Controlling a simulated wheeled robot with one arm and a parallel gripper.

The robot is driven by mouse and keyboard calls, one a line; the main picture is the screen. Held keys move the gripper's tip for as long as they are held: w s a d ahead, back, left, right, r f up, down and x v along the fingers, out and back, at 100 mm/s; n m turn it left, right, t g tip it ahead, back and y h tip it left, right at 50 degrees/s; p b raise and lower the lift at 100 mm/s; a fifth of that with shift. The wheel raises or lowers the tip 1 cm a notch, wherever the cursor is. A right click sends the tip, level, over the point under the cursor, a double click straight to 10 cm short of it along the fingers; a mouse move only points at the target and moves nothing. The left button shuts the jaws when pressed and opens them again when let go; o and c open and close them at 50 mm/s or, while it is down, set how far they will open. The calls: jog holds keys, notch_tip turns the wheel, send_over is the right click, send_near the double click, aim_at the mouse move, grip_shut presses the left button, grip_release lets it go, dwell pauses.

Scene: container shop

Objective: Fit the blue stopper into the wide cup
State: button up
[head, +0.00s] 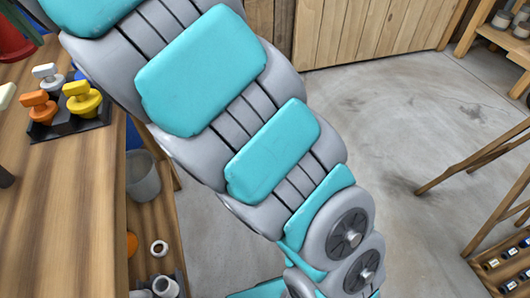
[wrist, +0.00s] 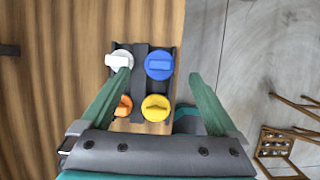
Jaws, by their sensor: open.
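The blue stopper (wrist: 159,65) sits in the far right place of a dark tray (wrist: 141,56) in the wrist view. It has a round body with a raised grip bar on top. My gripper (wrist: 159,74) is open, its two green fingers spread to the left and right of the blue stopper, with nothing held. I cannot tell from this view how high the fingers are above it. I cannot pick out the wide cup in either view.
White (wrist: 119,60), orange (wrist: 124,105) and yellow (wrist: 155,107) stoppers share the tray near the wooden table's (head: 70,210) right edge. A red container (head: 12,40) stands at upper left in the head view. A grey bucket (head: 143,180) stands lower, beside the table. Open concrete floor (head: 400,110) lies right.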

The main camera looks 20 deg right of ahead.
jog(key=s+d+f+m+g, duration=0.1)
jog(key=s+d+f+m, duration=0.1)
jog(key=d+f+m, duration=0.4)
jog(key=s+d+f+m+g+h, duration=0.1)
jog(key=s+d+f+m, duration=0.15)
jog(key=d+m, duration=0.7)
jog(key=s+d+f+m+g, duration=0.1)
jog(key=s+d+f+m, duration=0.3)
jog(key=d, duration=0.6)
jog(key=s+d+f+m+g, duration=0.1)
jog(key=s+d+f+m, duration=0.2)
jog(key=s+f+m, duration=0.5)
jog(key=s+d+f+m+g, duration=0.2)
jog(key=s+d+f+m, duration=0.2)
jog(key=s+f+m, duration=0.4)
jog(key=s+m, duration=0.1)
jog(key=s, duration=0.4)
jog(key=shift+s+d+f+y, duration=0.15)
jog(key=shift+s+f+y, duration=0.1)
jog(key=shift+f+y, duration=0.15)
